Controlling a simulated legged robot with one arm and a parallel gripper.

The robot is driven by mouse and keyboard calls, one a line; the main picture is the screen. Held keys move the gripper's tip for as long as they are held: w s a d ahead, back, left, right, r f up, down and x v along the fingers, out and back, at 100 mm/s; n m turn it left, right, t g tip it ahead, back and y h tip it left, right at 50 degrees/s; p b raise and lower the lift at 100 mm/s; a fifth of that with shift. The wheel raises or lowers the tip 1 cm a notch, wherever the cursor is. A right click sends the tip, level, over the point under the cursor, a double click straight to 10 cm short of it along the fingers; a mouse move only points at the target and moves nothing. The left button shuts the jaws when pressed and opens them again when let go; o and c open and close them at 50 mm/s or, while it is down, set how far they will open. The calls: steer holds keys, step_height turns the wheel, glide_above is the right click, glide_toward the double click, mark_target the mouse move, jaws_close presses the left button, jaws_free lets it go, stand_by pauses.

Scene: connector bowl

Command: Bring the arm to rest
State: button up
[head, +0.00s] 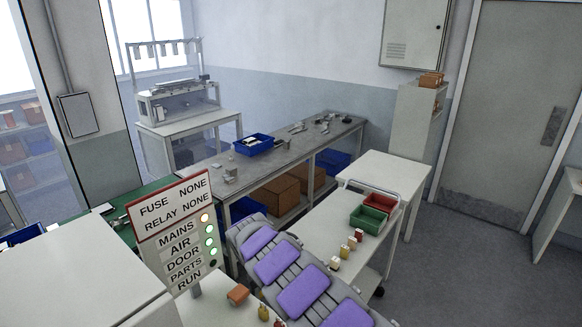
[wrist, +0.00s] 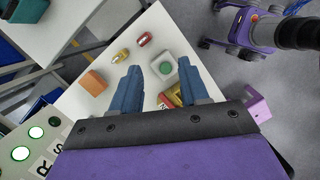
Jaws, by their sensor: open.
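My gripper (wrist: 158,64) shows in the wrist view, with its two blue fingers spread apart and nothing held between them. It is over a white table (wrist: 113,105). Beyond and between the fingertips are a red part (wrist: 145,38), a yellow part (wrist: 121,55) and a pale block with a green round top (wrist: 163,68). An orange block (wrist: 94,82) lies left of the fingers. A yellow and red item (wrist: 172,95) is partly hidden by the right finger. I cannot make out the gripper in the head view.
A sign board (head: 176,232) with green lights stands at lower left. A white cart (head: 318,232) carries a green tray (head: 368,219), a red tray (head: 381,201) and small parts. A grey bench (head: 280,150) holds a blue tray (head: 253,145). Floor is open at right.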

steer(key=s+d+r+m+h+b, duration=0.2)
steer(key=d+r+m, duration=0.55)
steer(key=d, duration=0.65)
steer(key=s+d+r+m+g+b, duration=0.1)
steer(key=s+d+r+m+b, duration=0.15)
steer(key=s+d, duration=0.3)
steer(key=s+d+r+m+b, duration=0.1)
steer(key=s+d+r+m, duration=0.3)
steer(key=s, duration=0.3)
steer(key=s+a+f+m+y+b, duration=0.1)
steer(key=s+f+m, duration=0.1)
steer(key=s, duration=0.8)
steer(key=s+a+f+m+g+y+b, duration=0.1)
steer(key=s+m, duration=0.3)
steer(key=s, duration=0.6)
steer(key=s+a+f+m+y+b, duration=0.1)
steer(key=s+f+m+y+b, duration=0.1)
steer(key=s, duration=0.8)
steer(key=shift+f+m+y+b, duration=0.4)
steer(key=shift+f+y+b, duration=0.1)
steer(key=shift+f, duration=0.05)
